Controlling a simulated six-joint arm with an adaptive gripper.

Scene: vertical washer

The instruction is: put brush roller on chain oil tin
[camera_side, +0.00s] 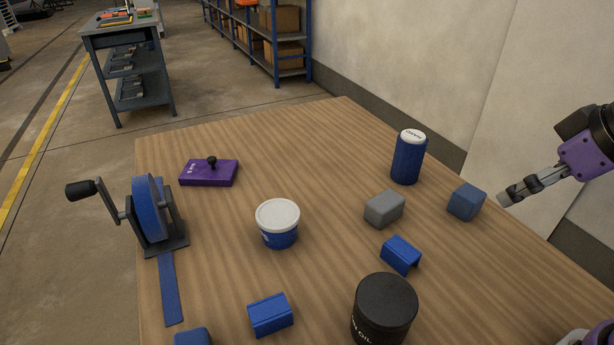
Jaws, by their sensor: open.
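A black round tin (384,312) with a flat lid and partly visible lettering ending in "OIL" stands upright at the table's front; this is the chain oil tin. Nothing rests on its lid. I cannot tell for sure which thing is the brush roller; no piece is clearly a loose bristled roller. My gripper (508,197) is open and empty at the right, above the table's right side and apart from everything. Its fingers overlap in this view, so the gap is hard to see.
A crank stand with blue wheel (151,208) and strip (171,288) is left. A purple block (209,173), white-lidded tub (278,224), blue canister (408,160), grey block (385,209), blue block (466,202) and blue channel pieces (400,255) (270,315) are spread around.

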